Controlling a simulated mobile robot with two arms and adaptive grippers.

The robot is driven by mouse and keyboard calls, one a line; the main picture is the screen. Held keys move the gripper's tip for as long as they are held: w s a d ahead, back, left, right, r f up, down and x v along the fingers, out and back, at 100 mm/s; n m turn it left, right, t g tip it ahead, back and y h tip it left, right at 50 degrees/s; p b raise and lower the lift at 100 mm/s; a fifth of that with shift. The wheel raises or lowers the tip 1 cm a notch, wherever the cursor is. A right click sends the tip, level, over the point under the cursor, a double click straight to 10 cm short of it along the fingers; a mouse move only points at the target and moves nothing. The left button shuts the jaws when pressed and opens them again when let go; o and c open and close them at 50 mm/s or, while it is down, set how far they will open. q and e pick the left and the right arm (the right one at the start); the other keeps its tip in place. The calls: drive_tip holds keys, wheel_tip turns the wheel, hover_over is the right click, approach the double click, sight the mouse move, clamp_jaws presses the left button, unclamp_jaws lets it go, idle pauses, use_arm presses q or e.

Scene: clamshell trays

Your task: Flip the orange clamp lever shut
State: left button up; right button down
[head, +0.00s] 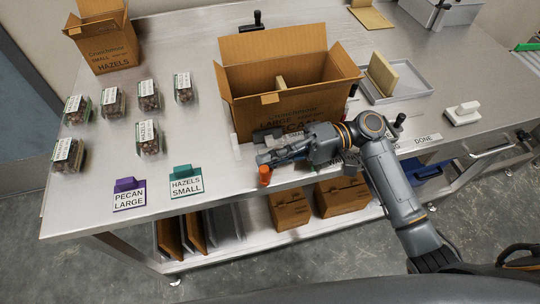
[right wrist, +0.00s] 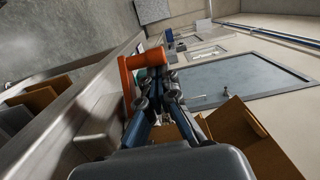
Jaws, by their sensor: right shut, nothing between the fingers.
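The orange clamp lever (head: 265,175) shows at the front edge of the steel table, below the large open carton. In the right wrist view the orange lever (right wrist: 128,78) is bent, with one part running along the left of my fingers and a round end beyond their tips. My right gripper (head: 262,157) reaches in from the right, low at the table's front edge, right by the lever. Its fingers (right wrist: 160,78) are shut and hold nothing. I cannot tell whether they touch the lever. My left gripper is not in view.
The large open carton (head: 290,108) stands just behind my right gripper. Several clamshells (head: 148,95) stand at the left. A purple-topped PECAN LARGE card (head: 129,198) and a teal-topped HAZELS SMALL card (head: 187,184) lie left of the lever. A grey tray (head: 412,80) is at the right.

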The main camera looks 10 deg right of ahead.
idle(0.5)
drive_tip(key=shift+v, duration=3.75)
